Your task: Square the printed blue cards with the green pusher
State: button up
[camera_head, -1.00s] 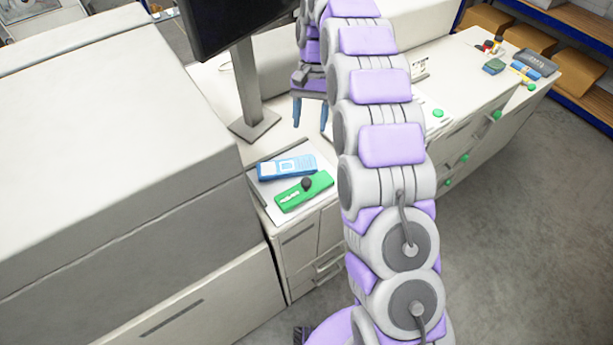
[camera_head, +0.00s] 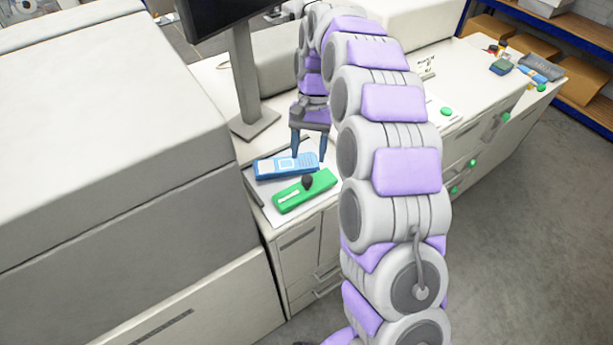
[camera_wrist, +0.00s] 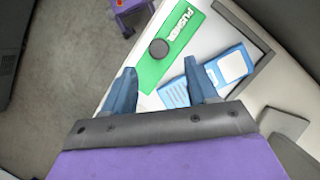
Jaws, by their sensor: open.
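The green pusher (camera_head: 304,190) lies on a pale tray (camera_head: 262,207) on the cabinet top, with a dark round knob on it. The wrist view shows the pusher (camera_wrist: 172,45) with its printed label, beyond and between my fingertips. The blue cards (camera_head: 287,166) lie beside the pusher, farther from the head camera; in the wrist view the cards (camera_wrist: 212,80) are partly hidden by my right-hand finger. My gripper (camera_head: 309,155) points down with its blue fingers apart and nothing between them. It is above the far side of the pusher and near the cards' right end.
A monitor on a stand (camera_head: 240,75) rises left of my gripper. A large pale machine (camera_head: 110,130) fills the left. The counter at right holds green round pieces (camera_head: 446,111) and small items at its far end. Grey floor (camera_head: 500,230) is open at right.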

aim_at(307, 177)
jog(key=shift+x, duration=3.5)
grip_shut()
